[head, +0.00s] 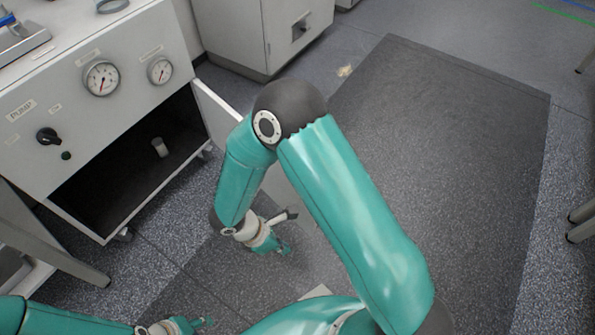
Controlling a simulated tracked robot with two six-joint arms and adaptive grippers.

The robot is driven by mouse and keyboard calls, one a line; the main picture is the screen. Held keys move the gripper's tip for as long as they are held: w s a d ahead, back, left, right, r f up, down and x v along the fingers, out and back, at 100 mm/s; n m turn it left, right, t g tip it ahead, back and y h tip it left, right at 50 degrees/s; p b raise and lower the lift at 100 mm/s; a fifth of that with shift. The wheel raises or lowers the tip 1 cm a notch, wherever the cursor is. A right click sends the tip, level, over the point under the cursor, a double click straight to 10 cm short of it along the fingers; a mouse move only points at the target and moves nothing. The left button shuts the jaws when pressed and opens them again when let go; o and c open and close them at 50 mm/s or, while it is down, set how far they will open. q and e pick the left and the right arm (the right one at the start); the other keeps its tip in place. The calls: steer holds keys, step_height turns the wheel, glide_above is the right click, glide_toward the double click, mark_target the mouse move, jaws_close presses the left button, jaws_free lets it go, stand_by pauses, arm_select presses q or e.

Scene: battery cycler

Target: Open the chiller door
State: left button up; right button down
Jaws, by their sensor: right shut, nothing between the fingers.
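The chiller is a pale cabinet (60,125) at the left, with gauges and a knob on its front. Its door (217,112) is a white panel swung outward from the right side of the dark opening, largely hidden behind my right arm. My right gripper (284,246) is low by the door's outer part, shut and empty; whether it touches the door I cannot tell. My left gripper (207,322) is low at the bottom edge, away from the door, and too small to read its fingers.
A small whitish container (159,147) stands inside the open compartment. Another grey cabinet (235,35) stands at the back. A dark floor mat (470,150) to the right is clear. A table leg (55,258) stands at the left.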

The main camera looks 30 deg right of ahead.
steer(key=w+d+r+n+t+h+p, duration=0.2)
steer(key=w+r+n+t+h, duration=0.2)
steer(key=w+r, duration=0.55)
arm_select(q)
steer(key=shift+r+b, duration=0.7)
steer(key=shift+b, duration=0.4)
arm_select(e)
steer(key=d+f, duration=0.5)
steer(key=d, duration=0.5)
steer(key=shift+w+d+f, duration=0.25)
steer(key=shift+w+f, duration=0.05)
steer(key=shift+w, duration=0.1)
